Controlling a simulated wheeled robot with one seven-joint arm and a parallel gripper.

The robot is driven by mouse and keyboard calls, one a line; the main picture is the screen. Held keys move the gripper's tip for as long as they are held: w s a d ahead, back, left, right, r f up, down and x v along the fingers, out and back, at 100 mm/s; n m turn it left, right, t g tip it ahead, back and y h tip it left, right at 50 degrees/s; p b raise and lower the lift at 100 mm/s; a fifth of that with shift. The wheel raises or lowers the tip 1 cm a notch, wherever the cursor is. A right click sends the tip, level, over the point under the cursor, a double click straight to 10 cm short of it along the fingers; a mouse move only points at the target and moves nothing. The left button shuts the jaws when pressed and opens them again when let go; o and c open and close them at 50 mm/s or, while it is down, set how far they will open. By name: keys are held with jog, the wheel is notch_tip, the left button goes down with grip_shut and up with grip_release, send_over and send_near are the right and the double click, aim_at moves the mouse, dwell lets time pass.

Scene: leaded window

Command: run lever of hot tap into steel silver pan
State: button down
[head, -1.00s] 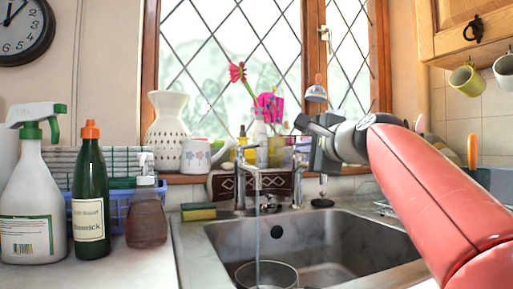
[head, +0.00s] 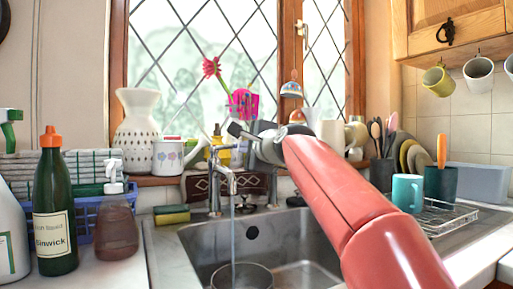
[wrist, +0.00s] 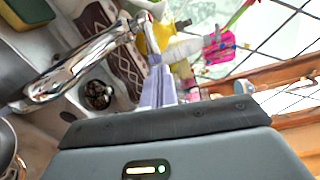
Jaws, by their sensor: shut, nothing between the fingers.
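The chrome tap (head: 222,180) stands behind the sink, with a thin stream of water (head: 232,235) running from its spout into the steel pan (head: 240,274) in the basin. The pan is cut off by the bottom edge of the head view. In the wrist view the tap's chrome spout (wrist: 75,72) crosses the upper left. My gripper (head: 236,130) is above and slightly right of the tap in the head view. In the wrist view its fingers (wrist: 156,62) are closed together and empty, beside the tap top. I cannot tell whether they touch the lever.
Behind the tap, a vase (head: 137,130), a floral mug (head: 167,155) and flowers (head: 243,103) crowd the sill. A sponge (head: 172,214) lies left of the tap. Bottles stand at the left. A teal mug (head: 407,192) stands on the rack at right.

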aim_at(225, 146)
jog(key=shift+s+a, duration=0.2)
jog(key=shift+a, duration=0.05)
jog(key=a, duration=0.1)
jog(key=s+p, duration=0.1)
jog(key=s+a+p, duration=0.1)
jog(key=shift+s+a+r, duration=0.25)
jog(key=shift+a, duration=0.1)
jog(key=shift+a+f, duration=0.2)
jog(key=shift+s, duration=0.1)
